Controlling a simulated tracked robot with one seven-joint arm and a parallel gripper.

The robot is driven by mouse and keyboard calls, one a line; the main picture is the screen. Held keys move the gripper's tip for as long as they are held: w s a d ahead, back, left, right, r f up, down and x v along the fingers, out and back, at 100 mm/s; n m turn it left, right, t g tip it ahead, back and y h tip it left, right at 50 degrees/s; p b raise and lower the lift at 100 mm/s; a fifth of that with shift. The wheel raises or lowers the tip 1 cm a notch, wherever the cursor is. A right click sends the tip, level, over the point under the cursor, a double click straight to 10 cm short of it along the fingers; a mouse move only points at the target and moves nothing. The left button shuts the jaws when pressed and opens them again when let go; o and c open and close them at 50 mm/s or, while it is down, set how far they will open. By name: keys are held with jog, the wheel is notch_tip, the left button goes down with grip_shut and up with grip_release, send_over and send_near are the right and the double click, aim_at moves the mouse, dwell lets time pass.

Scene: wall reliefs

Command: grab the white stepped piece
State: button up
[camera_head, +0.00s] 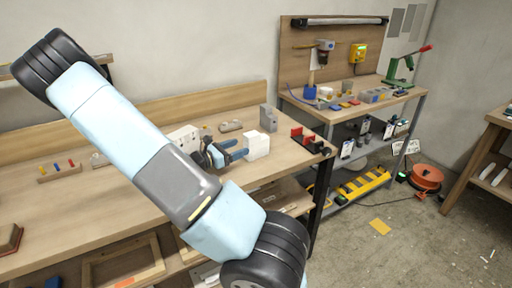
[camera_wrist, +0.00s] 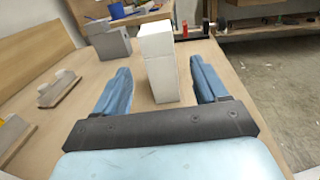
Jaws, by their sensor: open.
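The white stepped piece (camera_wrist: 160,62) stands upright on the wooden workbench in the wrist view. It is a white block with a taller, offset upper part. My gripper (camera_wrist: 161,82) is open, with one blue finger on each side of the piece. Gaps show between the fingers and the block, so it does not look gripped. In the head view the white piece (camera_head: 257,144) is at the tips of the blue fingers of my gripper (camera_head: 238,149). My arm hides part of the bench in that view.
A grey stepped block (camera_wrist: 110,40) stands behind and left of the white piece. Another piece (camera_wrist: 58,87) lies left of my gripper. A red and black item (camera_head: 306,139) is near the bench's right end. A second bench (camera_head: 350,100) with tools stands behind.

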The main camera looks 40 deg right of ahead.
aim_at(246, 144)
jog(key=d, duration=0.3)
jog(key=shift+s+d, duration=0.25)
jog(key=shift+d, duration=0.1)
jog(key=shift+s+d+r, duration=0.1)
jog(key=shift+d+r, duration=0.05)
jog(key=shift+d, duration=0.7)
jog(key=shift+s+d+r, duration=0.1)
jog(key=shift+d, duration=0.8)
jog(key=shift+s+d+r, duration=0.1)
jog(key=shift+d+r, duration=0.05)
jog(key=shift+d, duration=0.7)
jog(key=c, duration=1.2)
